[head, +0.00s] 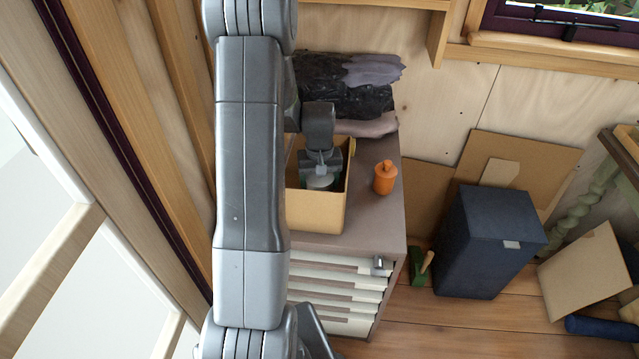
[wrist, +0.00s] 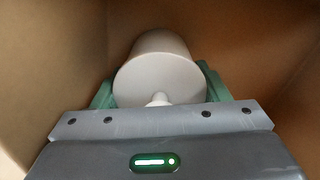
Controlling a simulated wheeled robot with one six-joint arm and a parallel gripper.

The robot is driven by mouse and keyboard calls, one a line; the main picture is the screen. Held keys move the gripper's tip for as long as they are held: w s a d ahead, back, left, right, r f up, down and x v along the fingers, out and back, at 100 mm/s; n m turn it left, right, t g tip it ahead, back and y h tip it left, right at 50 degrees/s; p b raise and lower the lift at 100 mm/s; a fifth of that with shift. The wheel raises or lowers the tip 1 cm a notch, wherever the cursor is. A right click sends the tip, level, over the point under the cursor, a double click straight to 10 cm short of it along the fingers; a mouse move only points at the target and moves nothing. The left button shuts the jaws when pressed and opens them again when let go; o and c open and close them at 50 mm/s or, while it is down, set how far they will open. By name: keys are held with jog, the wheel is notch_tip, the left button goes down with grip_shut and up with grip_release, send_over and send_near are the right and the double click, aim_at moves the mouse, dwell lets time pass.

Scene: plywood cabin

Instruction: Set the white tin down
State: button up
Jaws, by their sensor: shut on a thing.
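The white tin (wrist: 160,75) is between the green fingers of my gripper (wrist: 160,92) in the wrist view. It is pale and round, with a small knob on the face turned to the camera. My gripper is shut on the tin. The tin's far end is hidden, and I cannot tell whether it touches the box floor.
The box stands on a grey-brown drawer cabinet (head: 385,226). An orange canister (head: 385,178) stands right of the box. A dark blue bin (head: 485,245) stands on the floor at right. The box walls closely surround my gripper.

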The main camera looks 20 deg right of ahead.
jog(key=shift+f, duration=0.4)
jog(key=shift+f, duration=0.25)
jog(key=o, duration=1.1)
jog(key=shift+r, duration=0.1)
notch_tip(320, 180, up, 12)
jog(key=shift+r, duration=0.2)
